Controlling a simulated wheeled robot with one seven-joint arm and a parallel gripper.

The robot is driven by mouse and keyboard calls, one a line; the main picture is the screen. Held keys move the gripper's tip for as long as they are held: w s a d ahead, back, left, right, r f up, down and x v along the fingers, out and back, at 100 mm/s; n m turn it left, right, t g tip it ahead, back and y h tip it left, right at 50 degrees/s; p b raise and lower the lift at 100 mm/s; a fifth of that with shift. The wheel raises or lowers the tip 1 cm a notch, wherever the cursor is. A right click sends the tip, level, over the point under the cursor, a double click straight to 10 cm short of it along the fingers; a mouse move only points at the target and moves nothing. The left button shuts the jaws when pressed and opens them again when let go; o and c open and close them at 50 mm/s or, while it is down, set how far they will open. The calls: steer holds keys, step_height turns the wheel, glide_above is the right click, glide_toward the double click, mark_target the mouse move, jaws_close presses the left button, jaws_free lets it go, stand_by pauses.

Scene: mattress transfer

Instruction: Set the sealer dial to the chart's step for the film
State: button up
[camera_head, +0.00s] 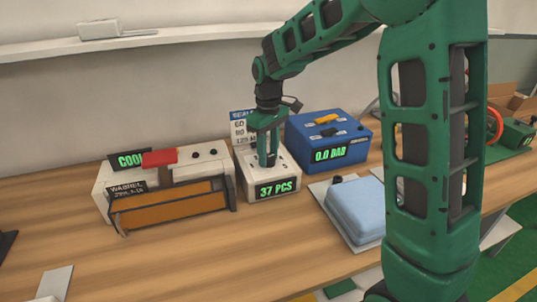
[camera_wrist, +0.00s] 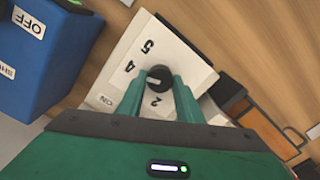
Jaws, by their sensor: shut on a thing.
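My gripper (camera_head: 267,155) reaches down onto the top of a white box (camera_head: 251,185) with a green "37 PCS" display. In the wrist view my gripper (camera_wrist: 157,92) is shut on a small black dial knob (camera_wrist: 158,76), one green finger on each side. The white box's top (camera_wrist: 140,48) shows the marks 5, 4, 2 and ON around the knob; the fingers cover part of the scale. I cannot tell clearly which mark the knob points at. A chart (camera_head: 240,128) headed "SEAL" stands behind the box, partly hidden by my gripper; its rows are too small to read surely.
A white machine (camera_head: 103,187) with a red handle, a "COOL" display and orange-brown bars stands at left. A blue box (camera_head: 355,132) reading "0.0 BAR" is right of the dial box. A light blue tray-shaped thing (camera_head: 355,207) lies in front.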

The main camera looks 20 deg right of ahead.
mark_target(269, 156)
steer(key=shift+d, duration=0.1)
steer(key=o, duration=1)
steer(key=shift+o, duration=0.2)
steer(key=shift+r, duration=0.1)
step_height(269, 156, up, 11)
steer(key=shift+f, duration=0.2)
steer(key=shift+w, duration=0.1)
